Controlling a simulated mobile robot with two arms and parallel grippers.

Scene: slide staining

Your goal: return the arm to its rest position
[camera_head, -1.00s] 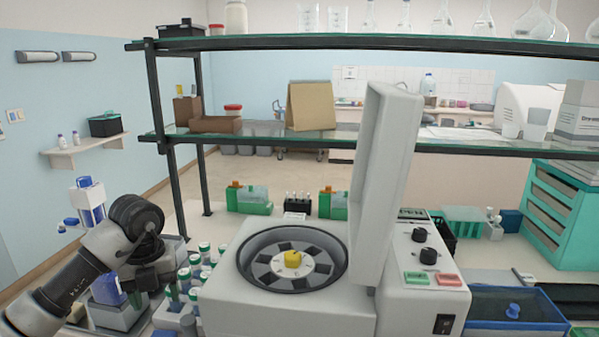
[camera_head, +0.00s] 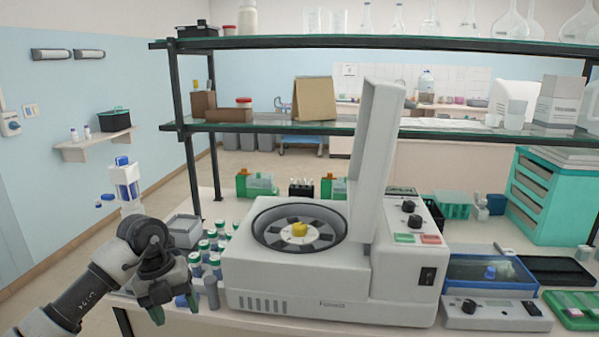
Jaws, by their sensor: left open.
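My left arm comes in from the lower left. Its gripper (camera_head: 174,304) points down near the table's front left edge, with its fingers apart and nothing seen between them. It is left of the white centrifuge (camera_head: 330,296), apart from it, and close to several tubes with green and white caps (camera_head: 207,252). The centrifuge lid (camera_head: 374,160) stands open, and the rotor with its yellow knob (camera_head: 299,230) shows inside. My right gripper is not in view.
A two-level glass shelf (camera_head: 290,127) spans the back of the table. A blue tray (camera_head: 490,272), a grey device (camera_head: 495,314) and a teal drawer cabinet (camera_head: 545,195) stand on the right. Open floor (camera_head: 85,255) lies to the left.

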